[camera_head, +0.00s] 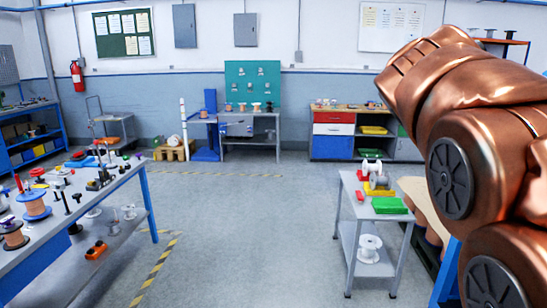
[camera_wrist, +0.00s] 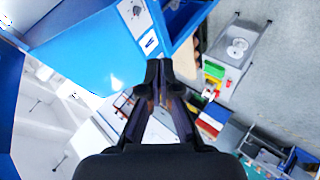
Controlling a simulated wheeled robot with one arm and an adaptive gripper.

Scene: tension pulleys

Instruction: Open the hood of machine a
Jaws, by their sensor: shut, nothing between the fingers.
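A blue machine body (camera_wrist: 85,45) fills the upper left of the wrist view. I take it to be machine a, though no name is legible. A panel on it bears a round grey part and a small white label (camera_wrist: 150,42). Another large blue panel (camera_wrist: 8,90) stands at the left edge, possibly the hood; I cannot tell how far it is open. My gripper (camera_wrist: 159,68) is shut and empty, its black fingertips overlapping the lower edge of the blue body in the picture; contact is unclear. In the head view my copper arm hides most of the machine, leaving a blue strip (camera_head: 446,286).
A grey cart (camera_head: 349,184) with spools and a green box (camera_head: 389,205) stands left of my arm. A long workbench (camera_head: 105,188) with spools is at the left. Cabinets (camera_head: 333,146) line the back wall. The middle floor (camera_head: 245,225) is clear.

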